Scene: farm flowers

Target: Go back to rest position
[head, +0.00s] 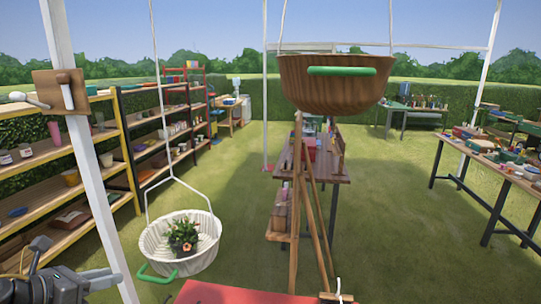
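My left gripper (75,282) shows at the lower left corner of the head view as dark grey metal parts. It is cut off by the frame edge, and I cannot make out whether its fingers are open or shut. It is left of and below a white hanging basket (158,250), apart from it. The basket holds a potted plant with orange-pink flowers (183,235). A green handle (158,275) is on the basket's near side. My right gripper is not in view.
A brown wooden basket (335,85) with a green handle hangs high at centre right. White posts (90,160) and wooden poles (313,200) stand nearby. Shelves (60,155) line the left, tables (500,170) the right. A red surface (235,294) is at the bottom. Grass lies open between.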

